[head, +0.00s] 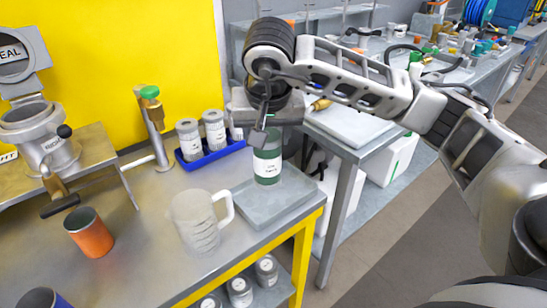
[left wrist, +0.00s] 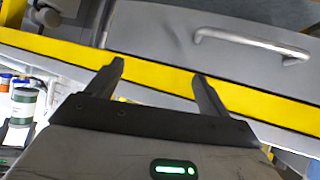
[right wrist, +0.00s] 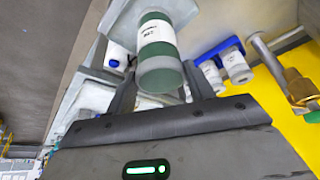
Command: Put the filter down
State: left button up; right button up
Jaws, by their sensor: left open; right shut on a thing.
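The filter is a green cylinder with a white label (head: 267,168). It stands upright in the head view, over the back of a flat grey plate (head: 262,207) on the bench. I cannot tell whether its base touches the plate. My right gripper (head: 264,134) reaches down from above and is shut on the filter's upper end. The filter also shows between the fingers in the right wrist view (right wrist: 158,42). My left gripper (left wrist: 158,76) is open and empty in front of a grey drawer front with yellow edging, and is outside the head view.
A clear jug (head: 197,222) stands left of the plate, with an orange cup (head: 90,234) farther left. A blue tray (head: 213,152) with white-labelled canisters is behind. A metal post with a green knob (head: 150,93) rises beside it. The bench's right edge is close to the plate.

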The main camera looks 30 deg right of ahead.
jog(key=f, duration=0.1)
jog(key=w+d+f, duration=0.2)
jog(key=f, duration=0.1)
jog(key=shift+d+f, duration=0.1)
jog(key=shift+d, duration=0.15)
jog(key=x, duration=0.4)
jog(key=shift+s+a+f+p, duration=0.1)
jog(key=shift+s+p, duration=0.3)
jog(key=shift+f, duration=0.15)
jog(key=o, duration=1.2)
jog(key=shift+o, duration=0.2)
